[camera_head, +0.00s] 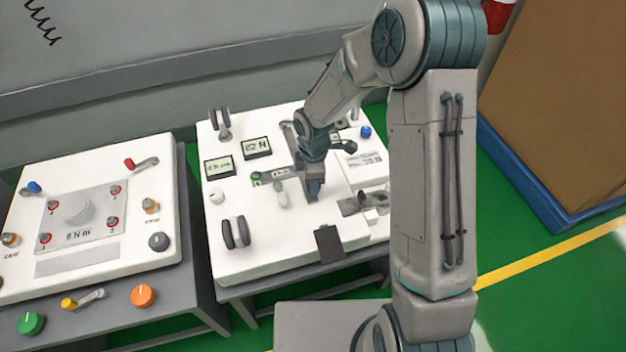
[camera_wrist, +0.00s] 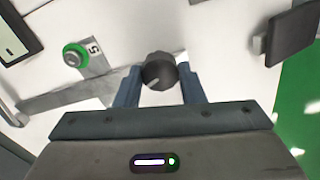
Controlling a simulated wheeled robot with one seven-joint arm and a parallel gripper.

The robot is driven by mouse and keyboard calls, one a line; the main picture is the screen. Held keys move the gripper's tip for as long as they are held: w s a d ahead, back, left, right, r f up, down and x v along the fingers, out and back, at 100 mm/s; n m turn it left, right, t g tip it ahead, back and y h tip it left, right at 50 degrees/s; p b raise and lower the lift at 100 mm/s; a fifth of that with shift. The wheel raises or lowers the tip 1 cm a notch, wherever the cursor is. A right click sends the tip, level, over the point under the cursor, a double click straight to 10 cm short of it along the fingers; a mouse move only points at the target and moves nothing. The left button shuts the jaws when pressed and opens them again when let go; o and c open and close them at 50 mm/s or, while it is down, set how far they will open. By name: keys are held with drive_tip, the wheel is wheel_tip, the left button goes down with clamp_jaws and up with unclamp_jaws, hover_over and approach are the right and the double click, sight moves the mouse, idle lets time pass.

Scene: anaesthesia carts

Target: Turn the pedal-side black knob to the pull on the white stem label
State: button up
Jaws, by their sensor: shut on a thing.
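My gripper (camera_head: 314,192) points down over the right-hand white panel in the head view. In the wrist view its two blue-grey fingers (camera_wrist: 160,78) stand on either side of a black knob (camera_wrist: 159,66) and are shut on it. The knob has a light pointer line that slants toward the lower left in that view. In the head view the knob is hidden by my gripper. The black pedal (camera_head: 329,244) sits at the panel's front edge; a dark plate that looks like it shows at the upper right of the wrist view (camera_wrist: 291,35). I cannot make out the white stem label.
A green-ringed button (camera_wrist: 75,55) beside a "5" mark lies left of the knob in the wrist view. Two displays (camera_head: 257,147) (camera_head: 219,167), a blue knob (camera_head: 365,132) and a lever (camera_head: 362,202) surround my gripper. A second panel (camera_head: 150,245) stands to the left.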

drive_tip(key=m+b, duration=0.1)
drive_tip(key=m, duration=0.3)
drive_tip(key=shift+m, duration=0.3)
drive_tip(key=m, duration=0.4)
drive_tip(key=shift+m+b, duration=0.3)
drive_tip(key=shift+b, duration=0.1)
drive_tip(key=m, duration=0.4)
drive_tip(key=shift+m+b, duration=0.3)
drive_tip(key=shift+m, duration=2.1)
drive_tip(key=shift+s, duration=0.1)
drive_tip(key=o, duration=1)
drive_tip(key=shift+r, duration=0.1)
wheel_tip(320, 180, up, 14)
drive_tip(key=shift+f+p, duration=0.15)
drive_tip(key=shift+p, duration=1)
